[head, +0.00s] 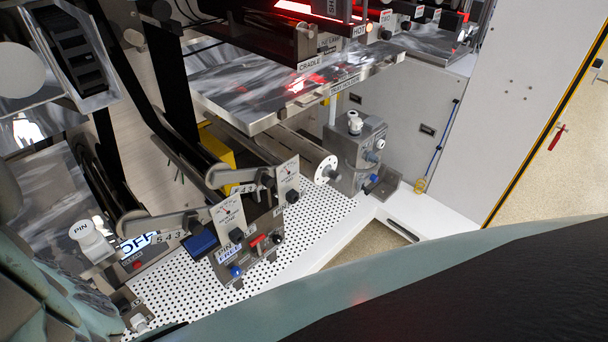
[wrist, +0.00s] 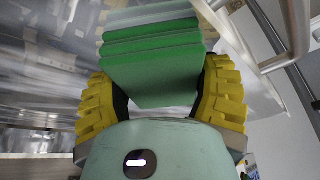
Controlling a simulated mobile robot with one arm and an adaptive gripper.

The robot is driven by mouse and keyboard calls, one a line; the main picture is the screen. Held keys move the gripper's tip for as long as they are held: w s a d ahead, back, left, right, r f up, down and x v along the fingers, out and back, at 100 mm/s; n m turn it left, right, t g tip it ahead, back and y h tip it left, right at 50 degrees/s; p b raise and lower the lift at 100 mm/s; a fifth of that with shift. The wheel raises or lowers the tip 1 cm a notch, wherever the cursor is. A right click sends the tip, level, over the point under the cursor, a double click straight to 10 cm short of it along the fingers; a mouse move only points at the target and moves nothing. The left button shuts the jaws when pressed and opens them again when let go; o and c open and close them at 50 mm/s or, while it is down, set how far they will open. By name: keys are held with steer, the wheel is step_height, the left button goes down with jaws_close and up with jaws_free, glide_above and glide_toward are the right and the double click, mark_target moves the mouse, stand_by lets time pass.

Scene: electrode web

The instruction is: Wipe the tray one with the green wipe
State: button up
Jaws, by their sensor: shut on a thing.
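My gripper (wrist: 160,92) shows in the wrist view, its two yellow ridged fingers shut on the green wipe (wrist: 152,50). The wipe looks like a thick folded block with several green layers and a paler far end. A bright metal surface lies behind it; whether the wipe touches it I cannot tell. In the head view a wide shiny metal tray (head: 235,88) with smeared grey patches lies below the cradle. The gripper and wipe are not visible in the head view.
A red-lit machine part labelled CRADLE (head: 308,63) hangs over the tray. A grey roller (head: 295,150), a grey valve box (head: 362,150) and a lever panel (head: 240,235) stand below it. A perforated white deck (head: 180,285) lies in front. Black webs run down at left.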

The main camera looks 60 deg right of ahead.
steer(key=shift+a, duration=0.35)
steer(key=shift+w+d+r+p, duration=0.1)
steer(key=shift+r+p, duration=0.4)
steer(key=shift+r, duration=1)
steer(key=shift+w+r+p, duration=0.1)
steer(key=shift+r+p, duration=0.4)
steer(key=shift+r, duration=0.95)
steer(key=shift+s+r, duration=0.1)
